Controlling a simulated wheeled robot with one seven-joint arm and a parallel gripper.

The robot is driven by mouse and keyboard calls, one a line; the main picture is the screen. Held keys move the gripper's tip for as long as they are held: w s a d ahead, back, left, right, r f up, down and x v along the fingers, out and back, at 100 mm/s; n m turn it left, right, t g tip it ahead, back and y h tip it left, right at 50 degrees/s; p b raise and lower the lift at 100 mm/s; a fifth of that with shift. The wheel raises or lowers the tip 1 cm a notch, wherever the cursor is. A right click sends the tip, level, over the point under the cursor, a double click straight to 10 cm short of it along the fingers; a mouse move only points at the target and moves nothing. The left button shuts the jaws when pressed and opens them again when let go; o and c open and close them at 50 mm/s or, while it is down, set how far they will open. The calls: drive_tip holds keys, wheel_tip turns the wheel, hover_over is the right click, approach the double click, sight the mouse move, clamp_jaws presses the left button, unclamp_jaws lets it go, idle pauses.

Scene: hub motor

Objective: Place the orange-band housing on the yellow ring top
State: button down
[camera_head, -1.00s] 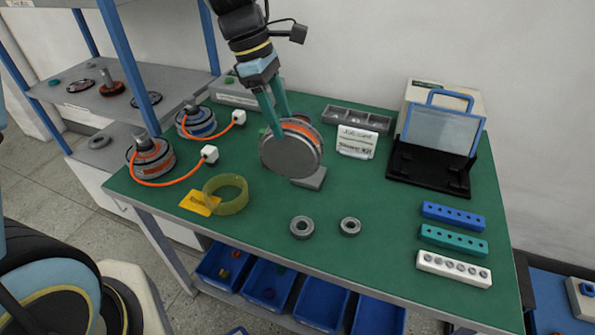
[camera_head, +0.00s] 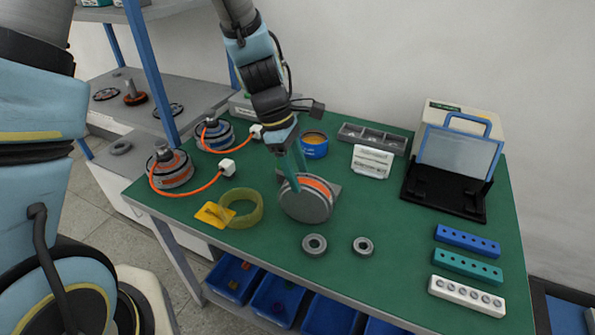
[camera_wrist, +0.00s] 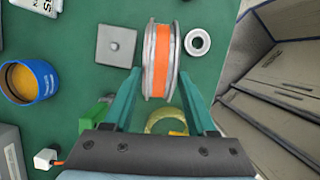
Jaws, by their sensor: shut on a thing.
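The orange-band housing (camera_head: 305,204) is a grey disc with an orange band around its rim. My gripper (camera_head: 293,184) is shut on it and holds it tilted on edge, its flat grey face towards the head camera. In the wrist view the housing (camera_wrist: 159,62) shows edge-on between the two teal fingers (camera_wrist: 160,92). The yellow ring (camera_head: 242,221) lies on the green table, left of the housing in the head view. It partly shows between the fingers in the wrist view (camera_wrist: 151,122). Whether the housing touches the table is unclear.
A grey block (camera_wrist: 116,46) and two small metal rings (camera_head: 314,244) (camera_head: 362,246) lie near the housing. A yellow card (camera_head: 212,213) is beside the yellow ring. Orange-cabled motors (camera_head: 170,170) stand left; a blue tin (camera_head: 315,151) stands behind.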

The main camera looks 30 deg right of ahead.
drive_tip(key=shift+c, duration=1)
unclamp_jaws()
drive_tip(key=shift+f, duration=0.1)
drive_tip(key=b+v, duration=0.1)
drive_tip(key=v, duration=1.1)
drive_tip(key=w+a+m+t, duration=0.1)
drive_tip(key=w+a, duration=0.3)
drive_tip(key=a, duration=0.5)
drive_tip(key=w+a+f+m+t, duration=0.1)
drive_tip(key=w+a+m, duration=0.2)
drive_tip(key=a, duration=0.6)
drive_tip(key=shift+w+f+t+y, duration=0.3)
drive_tip(key=shift+w+t+y, duration=0.1)
drive_tip(key=shift+w, duration=0.1)
drive_tip(key=shift+o, duration=0.4)
drive_tip(key=a+f+m+t+y, duration=0.1)
drive_tip(key=a+m, duration=0.4)
drive_tip(key=a, duration=0.9)
drive_tip(key=shift+s+f+t, duration=0.15)
drive_tip(key=shift+s+t, duration=0.15)
drive_tip(key=shift+s, duration=0.2)
